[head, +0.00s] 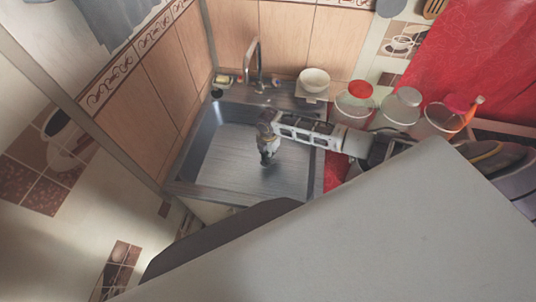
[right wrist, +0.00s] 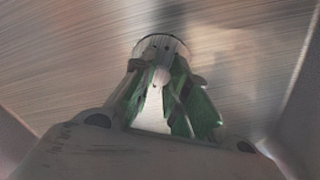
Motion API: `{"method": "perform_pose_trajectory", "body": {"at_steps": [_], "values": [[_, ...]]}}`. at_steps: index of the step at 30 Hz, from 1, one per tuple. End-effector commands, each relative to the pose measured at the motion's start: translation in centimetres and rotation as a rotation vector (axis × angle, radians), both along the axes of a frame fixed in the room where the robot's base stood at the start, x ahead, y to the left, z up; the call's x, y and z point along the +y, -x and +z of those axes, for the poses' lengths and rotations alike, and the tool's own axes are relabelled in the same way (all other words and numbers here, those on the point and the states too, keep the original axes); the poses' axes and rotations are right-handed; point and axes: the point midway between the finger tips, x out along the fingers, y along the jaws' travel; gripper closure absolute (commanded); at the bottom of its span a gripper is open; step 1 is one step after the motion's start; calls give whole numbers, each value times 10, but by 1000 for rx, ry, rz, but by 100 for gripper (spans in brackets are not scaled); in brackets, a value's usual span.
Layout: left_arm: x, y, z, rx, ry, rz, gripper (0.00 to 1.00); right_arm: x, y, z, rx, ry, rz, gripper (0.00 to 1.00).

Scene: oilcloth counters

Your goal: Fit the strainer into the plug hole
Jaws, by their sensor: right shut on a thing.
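The sink (head: 225,165) is a brushed steel basin in the middle of the head view. My right gripper (head: 267,160) reaches in from the right and points down over the basin floor. In the right wrist view, my right gripper (right wrist: 162,82) has green finger pads and is shut on the strainer (right wrist: 158,46), a round metal piece with small dark holes. A dark curved edge shows along the strainer's far side; I cannot tell whether it is the plug hole's rim. The plug hole is otherwise hidden, and I cannot tell whether the strainer is seated. My left gripper is not in view.
A tap (head: 259,65) stands at the sink's back edge, with a sponge (head: 222,80) to its left. A white bowl (head: 314,79) and several lidded containers, one with a red lid (head: 361,89), stand on the right. The basin floor around my gripper is clear.

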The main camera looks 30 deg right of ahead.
Motion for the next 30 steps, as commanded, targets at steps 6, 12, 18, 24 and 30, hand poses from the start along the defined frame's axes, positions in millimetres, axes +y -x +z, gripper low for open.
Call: {"method": "perform_pose_trajectory", "body": {"at_steps": [6,12,18,24,30], "values": [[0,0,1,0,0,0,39,0,0,-3,1,0,0,100],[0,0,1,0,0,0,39,0,0,-4,0,0,0,100],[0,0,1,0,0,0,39,0,0,-5,0,0,0,100],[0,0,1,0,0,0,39,0,0,-4,0,0,0,81],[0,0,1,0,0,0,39,0,0,-4,0,0,0,59]]}}
